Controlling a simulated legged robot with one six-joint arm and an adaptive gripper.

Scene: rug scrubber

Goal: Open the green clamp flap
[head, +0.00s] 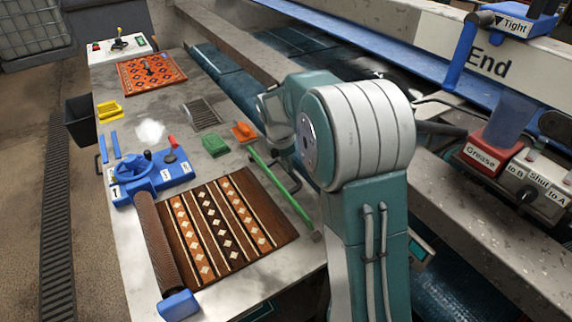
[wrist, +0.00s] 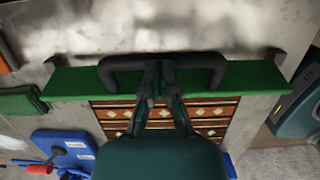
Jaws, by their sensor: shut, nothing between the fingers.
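The green clamp flap (head: 281,188) is a long narrow green bar along the right edge of the brown patterned rug (head: 222,226) in the head view. In the wrist view the flap (wrist: 252,82) crosses the picture and lies along the rug's edge (wrist: 206,112). Its dark handle (wrist: 205,60) is a wide bracket standing on the flap. My gripper (wrist: 160,66) is shut and empty, its fingertips overlapping the middle of the handle in the picture. I cannot tell whether they touch it. In the head view my arm hides part of the handle area.
A blue valve unit (head: 150,176), a green brush-like block (head: 215,145) and an orange one (head: 243,131) lie on the grey table (head: 110,215). A roller (head: 160,245) flanks the rug's left edge. A red Grease box (head: 490,155) stands at right.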

